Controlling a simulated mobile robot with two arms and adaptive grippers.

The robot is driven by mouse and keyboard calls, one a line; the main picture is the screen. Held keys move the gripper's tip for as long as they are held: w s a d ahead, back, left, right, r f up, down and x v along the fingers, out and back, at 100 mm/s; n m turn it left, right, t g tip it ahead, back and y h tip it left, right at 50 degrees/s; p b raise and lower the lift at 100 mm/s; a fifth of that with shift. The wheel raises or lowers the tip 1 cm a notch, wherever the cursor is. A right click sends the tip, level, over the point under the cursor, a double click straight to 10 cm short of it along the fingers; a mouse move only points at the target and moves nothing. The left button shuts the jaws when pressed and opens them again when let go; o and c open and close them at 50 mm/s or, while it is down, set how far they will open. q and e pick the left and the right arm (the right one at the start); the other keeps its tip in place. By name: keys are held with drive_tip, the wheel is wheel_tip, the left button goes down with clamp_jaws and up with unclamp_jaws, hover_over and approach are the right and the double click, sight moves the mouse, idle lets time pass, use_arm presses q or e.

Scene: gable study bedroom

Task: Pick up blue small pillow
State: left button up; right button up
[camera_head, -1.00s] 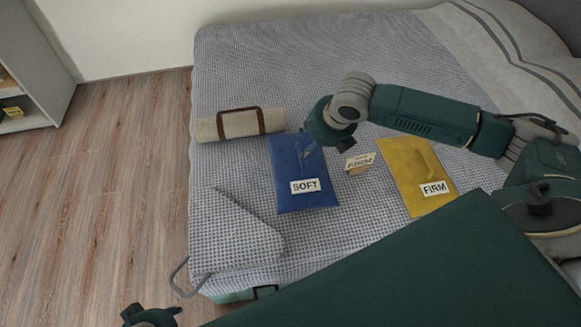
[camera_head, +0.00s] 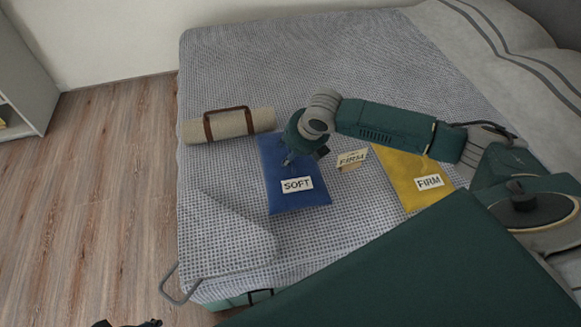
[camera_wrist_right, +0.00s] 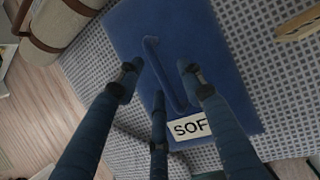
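The blue small pillow (camera_head: 300,200) lies flat on the bed, with a white "SOFT" label on its lower part. It fills the middle of the right wrist view (camera_wrist_right: 210,50), where a raised blue strap or ridge (camera_wrist_right: 158,65) runs along its top. My right gripper (camera_head: 290,160) is over the pillow's upper half. In the right wrist view its fingers (camera_wrist_right: 159,82) are spread apart on both sides of the strap, with nothing between them clearly held. Whether the fingertips touch the pillow, I cannot tell. Only the top of my left gripper (camera_head: 128,323) shows at the bottom edge.
A yellow "FIRM" pillow (camera_head: 405,178) lies to the right. A beige roll with a brown strap (camera_head: 235,124) lies at the upper left. The bed (camera_head: 280,60) is clear behind.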

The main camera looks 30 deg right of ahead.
clamp_jaws()
drive_tip(key=shift+r, duration=0.2)
